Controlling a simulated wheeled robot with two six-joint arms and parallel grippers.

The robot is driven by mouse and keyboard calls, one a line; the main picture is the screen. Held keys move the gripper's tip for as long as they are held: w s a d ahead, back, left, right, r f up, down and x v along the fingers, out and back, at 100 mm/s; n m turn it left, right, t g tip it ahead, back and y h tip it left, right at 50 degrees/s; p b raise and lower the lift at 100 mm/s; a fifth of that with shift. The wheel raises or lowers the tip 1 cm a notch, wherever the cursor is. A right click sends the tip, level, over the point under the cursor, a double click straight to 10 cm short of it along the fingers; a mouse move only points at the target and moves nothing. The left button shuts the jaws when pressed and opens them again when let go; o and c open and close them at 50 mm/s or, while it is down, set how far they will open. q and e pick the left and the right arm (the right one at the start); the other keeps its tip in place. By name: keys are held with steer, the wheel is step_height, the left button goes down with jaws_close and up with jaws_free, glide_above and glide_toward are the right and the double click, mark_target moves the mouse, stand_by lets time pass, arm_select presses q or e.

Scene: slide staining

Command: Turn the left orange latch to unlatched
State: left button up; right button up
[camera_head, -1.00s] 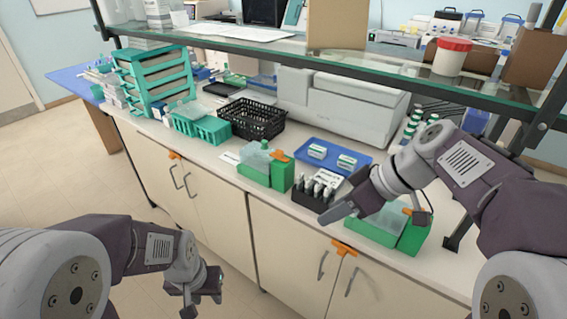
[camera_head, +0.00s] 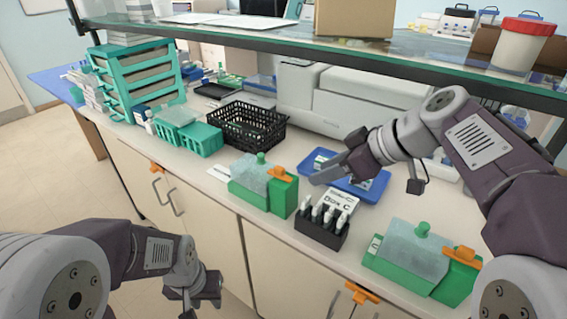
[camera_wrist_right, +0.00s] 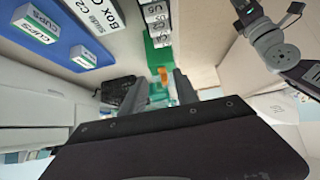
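The left green box (camera_head: 284,197) has a pale translucent lid and an orange latch (camera_head: 280,172) on top of its right end. The latch also shows between my finger tips in the right wrist view (camera_wrist_right: 163,75). A second green box (camera_head: 458,280) with an orange latch (camera_head: 462,254) stands at the right. Orange latches also sit on the cabinet doors, at the left (camera_head: 157,168) and right (camera_head: 361,293). My right gripper (camera_head: 322,174) is open and empty, just right of the left box's latch, apart from it. My left gripper (camera_head: 200,295) hangs low before the cabinets; its fingers are unclear.
A black rack of vials (camera_head: 322,232) stands between the green boxes. A blue tray with small boxes (camera_head: 372,193) lies behind it. A black basket (camera_head: 243,125) and teal racks (camera_head: 200,140) stand left. A glass shelf (camera_head: 385,59) spans above.

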steer(key=p, duration=0.1)
glide_toward(280, 167)
steer(key=x, duration=0.3)
steer(key=b+x, duration=0.1)
steer(key=x, duration=0.4)
steer(key=shift+a+f, duration=0.15)
steer(key=shift+f, duration=0.1)
jaws_close()
